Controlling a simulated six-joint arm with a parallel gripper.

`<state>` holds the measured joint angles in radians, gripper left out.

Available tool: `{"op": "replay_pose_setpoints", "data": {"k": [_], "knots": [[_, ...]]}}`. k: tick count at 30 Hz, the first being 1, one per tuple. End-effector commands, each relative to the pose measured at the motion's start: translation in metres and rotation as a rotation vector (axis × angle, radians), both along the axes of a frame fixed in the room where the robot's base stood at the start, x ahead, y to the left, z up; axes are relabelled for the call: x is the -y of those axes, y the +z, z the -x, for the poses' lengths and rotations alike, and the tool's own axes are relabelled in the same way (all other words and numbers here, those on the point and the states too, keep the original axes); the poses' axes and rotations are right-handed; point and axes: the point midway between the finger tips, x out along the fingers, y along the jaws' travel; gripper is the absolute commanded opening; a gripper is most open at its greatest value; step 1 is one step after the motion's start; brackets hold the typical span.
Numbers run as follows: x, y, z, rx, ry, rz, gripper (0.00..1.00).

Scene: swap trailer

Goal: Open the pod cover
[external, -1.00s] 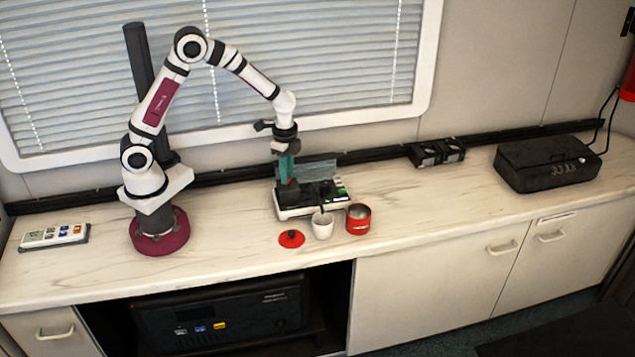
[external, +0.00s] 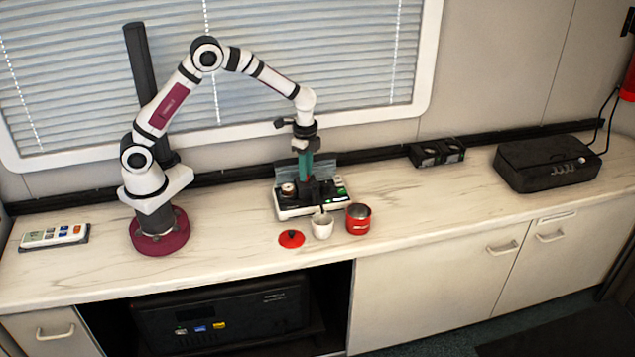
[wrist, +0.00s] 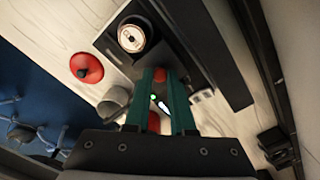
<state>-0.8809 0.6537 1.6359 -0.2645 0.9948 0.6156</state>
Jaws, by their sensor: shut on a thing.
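The coffee machine (external: 284,214) is a low white and black unit on the counter. A round pod (external: 288,188) shows uncovered in its left part; it also shows in the wrist view as a pale-rimmed disc (wrist: 132,37) in a dark well. The dark pod cover (external: 315,188) appears to stand over the middle of the unit, just right of the pod. My gripper (external: 307,178) points down there, its green fingers shut on what seems to be the cover. In the wrist view, a small red part (wrist: 159,75) shows between the fingertips (wrist: 160,80); the grasp is partly hidden.
A red lid (external: 291,239), a white cup (external: 322,226) and a red mug (external: 358,219) stand close in front of the unit. A translucent panel (external: 325,168) rises behind it.

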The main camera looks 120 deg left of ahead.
Motion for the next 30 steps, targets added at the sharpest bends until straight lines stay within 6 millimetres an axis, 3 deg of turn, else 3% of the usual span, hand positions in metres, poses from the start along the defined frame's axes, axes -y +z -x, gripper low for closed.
{"op": "replay_pose_setpoints", "data": {"k": [3,4,9,17,20,23,30], "knots": [[0.000,0.001,0.000,0.002,0.000,-0.001,0.00],[0.000,0.001,0.000,0.002,0.000,-0.001,0.26],[0.000,0.000,0.000,0.001,0.000,-0.001,0.52],[0.000,0.001,0.000,0.001,0.000,0.000,0.52],[0.000,0.011,0.000,0.002,0.000,-0.001,0.52],[0.000,0.034,0.000,0.004,0.000,-0.004,0.52],[0.000,0.111,0.000,0.004,0.000,-0.004,0.52]]}}
